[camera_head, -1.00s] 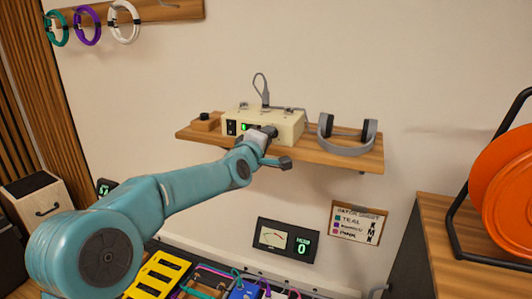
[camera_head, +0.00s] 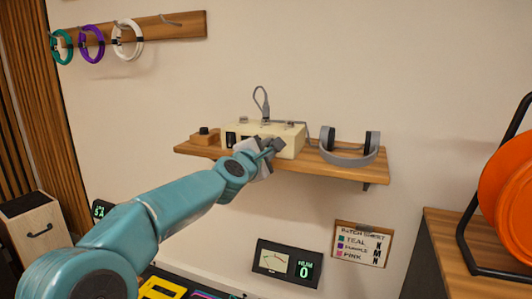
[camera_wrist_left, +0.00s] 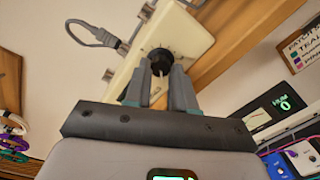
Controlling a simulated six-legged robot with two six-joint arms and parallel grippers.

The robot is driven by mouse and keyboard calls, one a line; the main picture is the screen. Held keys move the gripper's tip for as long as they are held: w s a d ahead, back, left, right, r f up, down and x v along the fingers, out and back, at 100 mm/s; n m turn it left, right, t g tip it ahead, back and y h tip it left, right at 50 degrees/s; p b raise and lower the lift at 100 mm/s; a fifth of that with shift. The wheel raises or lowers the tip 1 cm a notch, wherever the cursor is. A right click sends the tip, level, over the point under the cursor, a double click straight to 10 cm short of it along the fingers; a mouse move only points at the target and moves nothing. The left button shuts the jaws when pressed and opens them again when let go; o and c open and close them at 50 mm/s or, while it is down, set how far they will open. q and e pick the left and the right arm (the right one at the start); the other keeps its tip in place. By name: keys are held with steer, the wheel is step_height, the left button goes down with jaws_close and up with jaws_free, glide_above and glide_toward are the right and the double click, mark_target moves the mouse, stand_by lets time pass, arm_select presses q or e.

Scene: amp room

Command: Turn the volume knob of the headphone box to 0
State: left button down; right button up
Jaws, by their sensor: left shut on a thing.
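The cream headphone box (camera_head: 290,136) sits on the wooden wall shelf (camera_head: 350,172), and its front is partly covered by my left gripper (camera_head: 272,149). In the left wrist view the black volume knob (camera_wrist_left: 160,60) stands out from the box's cream front (camera_wrist_left: 190,38). My left gripper (camera_wrist_left: 161,72) has one finger on each side of the knob and is shut on it. Small marks show around the knob, but I cannot read its setting. In the head view the gripper hides the knob and most of the box's front. My right gripper is in neither view.
Grey headphones (camera_head: 350,147) rest on the shelf right of the box. A small wooden block with a black top (camera_head: 204,135) lies to its left. A grey cable (camera_head: 262,104) rises from the box. A hum meter (camera_head: 287,262) reading 0 is below.

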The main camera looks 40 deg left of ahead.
arm_select(q)
steer(key=shift+r, duration=0.1)
stand_by(0.4)
steer(key=c, duration=0.9)
jaws_free()
steer(key=shift+c, duration=0.2)
steer(key=b+v, duration=0.1)
steer(key=v, duration=1.5)
steer(key=shift+s, duration=0.15)
